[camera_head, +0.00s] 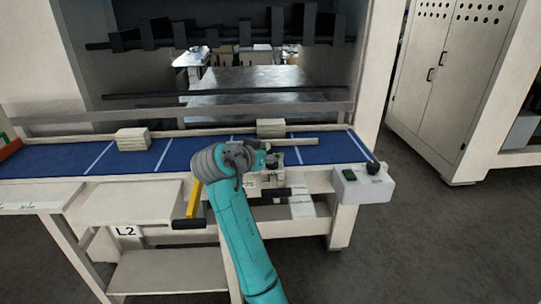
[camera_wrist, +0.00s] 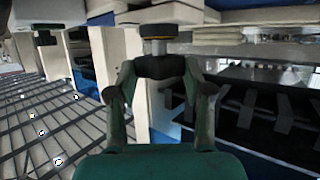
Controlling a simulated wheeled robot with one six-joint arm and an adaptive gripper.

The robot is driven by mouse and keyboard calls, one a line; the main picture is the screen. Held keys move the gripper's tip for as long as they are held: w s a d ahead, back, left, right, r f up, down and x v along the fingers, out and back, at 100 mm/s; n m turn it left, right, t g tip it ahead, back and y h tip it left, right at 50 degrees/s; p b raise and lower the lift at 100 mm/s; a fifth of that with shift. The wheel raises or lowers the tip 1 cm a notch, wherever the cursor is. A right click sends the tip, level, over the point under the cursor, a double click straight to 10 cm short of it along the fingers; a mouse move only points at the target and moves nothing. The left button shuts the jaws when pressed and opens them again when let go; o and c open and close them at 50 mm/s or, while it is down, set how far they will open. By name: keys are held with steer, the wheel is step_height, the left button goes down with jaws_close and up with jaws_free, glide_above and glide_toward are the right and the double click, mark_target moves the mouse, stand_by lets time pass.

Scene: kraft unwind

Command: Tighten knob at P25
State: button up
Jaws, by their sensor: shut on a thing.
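My arm reaches from the bottom of the head view to the front edge of the blue-topped machine table (camera_head: 60,160). My gripper (camera_head: 268,159) is at that edge, just above a partly covered label that seems to end in 25 (camera_head: 249,184). In the wrist view my gripper (camera_wrist: 161,72) has its two green fingers on either side of a dark knob (camera_wrist: 160,65) and is shut on it. A brass-coloured collar (camera_wrist: 159,38) shows between the knob and the pale machine part behind it. In the head view the knob cannot be told apart from the gripper.
A control box (camera_head: 362,184) with a green button and a black knob stands right of my gripper. A yellow handle (camera_head: 193,199) is just left of my arm. Paper stacks (camera_head: 133,138) lie on the table. A side table labelled L2 (camera_head: 125,231) is at left. Floor is clear at right.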

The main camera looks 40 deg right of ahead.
steer(key=shift+w+r+m+g+h, duration=0.1)
steer(key=shift+w+m+g+h, duration=0.05)
steer(key=shift+m+g, duration=0.55)
steer(key=shift+w+r+m+g+h, duration=0.1)
steer(key=shift+r+m+g+h, duration=0.1)
steer(key=shift+m+g, duration=0.55)
steer(key=shift+w+r+m+g+h, duration=0.15)
steer(key=shift+m+g, duration=0.4)
steer(key=shift+g, duration=0.3)
steer(key=shift+f, duration=0.15)
steer(key=o, duration=1.1)
steer(key=shift+a, duration=0.1)
steer(key=shift+c, duration=0.2)
steer(key=shift+o, duration=0.5)
steer(key=shift+f+g, duration=0.1)
steer(key=shift+g, duration=0.2)
steer(key=v, duration=1.2)
steer(key=shift+s, duration=0.1)
